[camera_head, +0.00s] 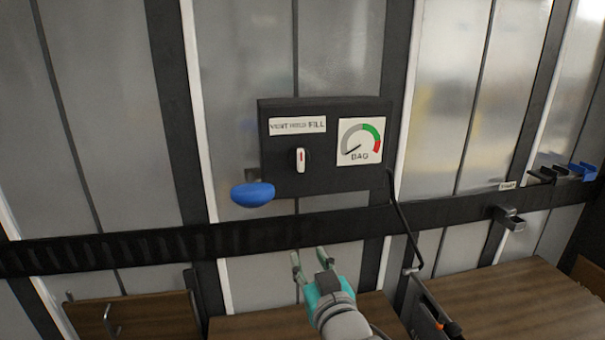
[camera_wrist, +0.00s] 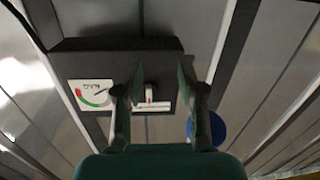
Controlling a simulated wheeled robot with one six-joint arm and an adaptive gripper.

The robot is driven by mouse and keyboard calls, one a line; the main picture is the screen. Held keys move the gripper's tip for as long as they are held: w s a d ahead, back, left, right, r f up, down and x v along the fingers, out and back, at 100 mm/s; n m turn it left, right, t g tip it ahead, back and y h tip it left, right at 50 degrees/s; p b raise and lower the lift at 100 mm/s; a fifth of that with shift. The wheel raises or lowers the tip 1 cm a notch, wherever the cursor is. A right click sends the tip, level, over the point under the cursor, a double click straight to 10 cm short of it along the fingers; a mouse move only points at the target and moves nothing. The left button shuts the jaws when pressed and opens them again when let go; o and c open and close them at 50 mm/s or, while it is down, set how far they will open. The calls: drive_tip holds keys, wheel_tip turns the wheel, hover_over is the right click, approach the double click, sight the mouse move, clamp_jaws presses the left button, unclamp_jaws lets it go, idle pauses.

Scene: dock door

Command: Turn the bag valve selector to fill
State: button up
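The bag valve selector (camera_head: 300,160) is a small white knob with a red mark on a dark panel (camera_head: 330,181). It stands upright, below the middle of a white label (camera_head: 297,125) reading VENT, HOLD, FILL. My gripper (camera_head: 308,256) is below the panel in the head view, its fingers spread with nothing between them. In the wrist view the picture is turned over, and the selector (camera_wrist: 148,94) shows beyond and between the open fingers (camera_wrist: 160,92). The fingers appear clear of it.
A BAG gauge (camera_head: 360,142) is right of the selector, its needle at the lower left in the grey part. A blue rounded knob (camera_head: 253,194) sticks out at the panel's lower left. A dark rail (camera_head: 250,238) crosses below. Wooden surfaces (camera_head: 500,300) lie lower down.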

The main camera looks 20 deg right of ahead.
drive_tip(key=m+h, duration=0.1)
drive_tip(key=m, duration=0.1)
approach(301, 160)
drive_tip(key=x, duration=0.9)
drive_tip(key=shift+s, duration=0.1)
drive_tip(key=shift+c, duration=0.2)
clamp_jaws()
